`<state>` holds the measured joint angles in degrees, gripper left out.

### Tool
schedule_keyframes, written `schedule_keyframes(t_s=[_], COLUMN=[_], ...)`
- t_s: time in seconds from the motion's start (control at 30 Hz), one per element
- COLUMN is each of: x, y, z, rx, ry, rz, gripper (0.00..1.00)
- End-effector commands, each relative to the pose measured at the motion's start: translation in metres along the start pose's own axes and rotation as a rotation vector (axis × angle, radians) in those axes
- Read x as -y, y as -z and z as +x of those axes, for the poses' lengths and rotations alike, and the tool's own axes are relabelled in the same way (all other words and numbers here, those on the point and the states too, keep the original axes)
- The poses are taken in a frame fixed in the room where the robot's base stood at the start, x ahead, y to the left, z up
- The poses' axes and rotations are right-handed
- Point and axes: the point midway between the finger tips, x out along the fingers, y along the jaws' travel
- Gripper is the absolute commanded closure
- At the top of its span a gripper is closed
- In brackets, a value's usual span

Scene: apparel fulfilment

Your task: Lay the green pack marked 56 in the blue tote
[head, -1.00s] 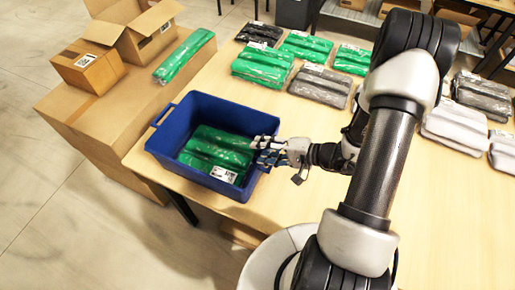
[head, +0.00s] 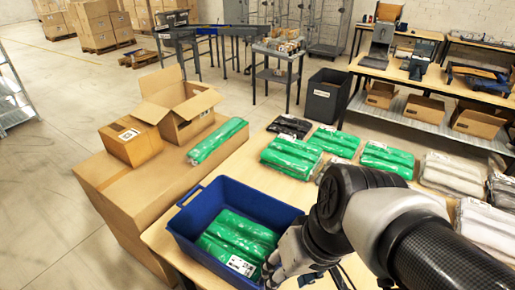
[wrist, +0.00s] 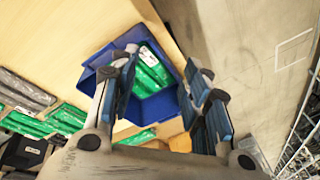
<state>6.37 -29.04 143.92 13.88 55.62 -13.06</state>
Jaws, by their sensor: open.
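The blue tote (head: 265,209) stands on the near left of the table in the head view. A green pack (head: 243,234) in clear wrap lies inside it, with a white label at its near end; its number is too small to read. The tote (wrist: 158,108) and this pack (wrist: 152,68) also show in the wrist view. My gripper (head: 290,262) is at the tote's near right side in the head view, partly hidden by my arm. In the wrist view my gripper (wrist: 162,72) has its fingers wide apart with nothing held between them.
More green packs (head: 291,156) lie on the table behind the tote, with black and grey-white packs (head: 452,173) beside them. Another green pack (head: 217,141) lies on a large carton (head: 130,192) at left, next to an open box (head: 180,108) and a small box.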

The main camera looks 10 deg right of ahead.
Motion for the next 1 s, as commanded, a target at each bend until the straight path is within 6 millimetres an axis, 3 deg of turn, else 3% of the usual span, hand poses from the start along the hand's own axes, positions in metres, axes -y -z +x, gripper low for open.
schedule_keyframes(t_s=[0.1,0.33,0.6,0.83,1.0], x=[-0.009,-0.019,-0.019,-0.024,-0.023], y=[-0.003,-0.003,-0.003,-0.008,-0.007], z=[-0.022,-0.040,-0.040,-0.015,-0.017], rx=[-0.111,-0.209,-0.210,-0.209,-0.209], ry=[-0.100,-0.177,-0.179,-0.178,-0.178], rz=[-0.033,-0.040,-0.038,-0.038,-0.038], gripper=[0.57,0.57,0.57,0.57,0.57])
